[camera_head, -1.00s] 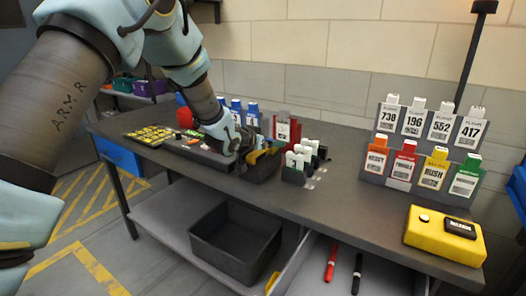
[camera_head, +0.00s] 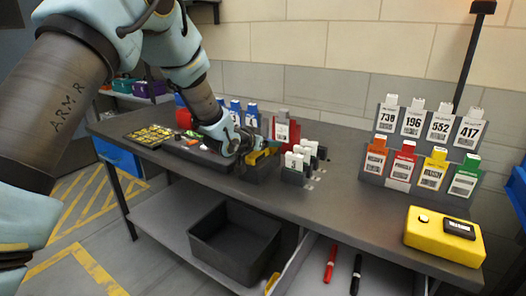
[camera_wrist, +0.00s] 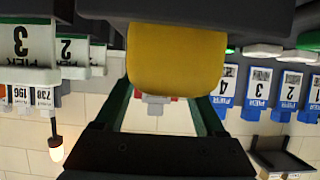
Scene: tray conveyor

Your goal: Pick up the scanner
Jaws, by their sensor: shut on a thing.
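The scanner, a yellow-and-dark thing (camera_head: 260,156), is at my gripper (camera_head: 250,147), near the middle of the table. In the wrist view its large rounded yellow part (camera_wrist: 176,62) fills the top middle, close to the camera. My gripper is shut on it. The fingertips are mostly hidden by the scanner and the arm in the head view. A dark block sits just below the scanner; I cannot tell whether the two touch.
White-tagged holders (camera_head: 300,160) stand close on the right. Blue tags (camera_head: 251,116) and a grey-and-red tag holder (camera_head: 286,130) are behind. A tiered tag rack (camera_head: 400,170) and yellow box (camera_head: 443,237) are further right. Clear tabletop lies between.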

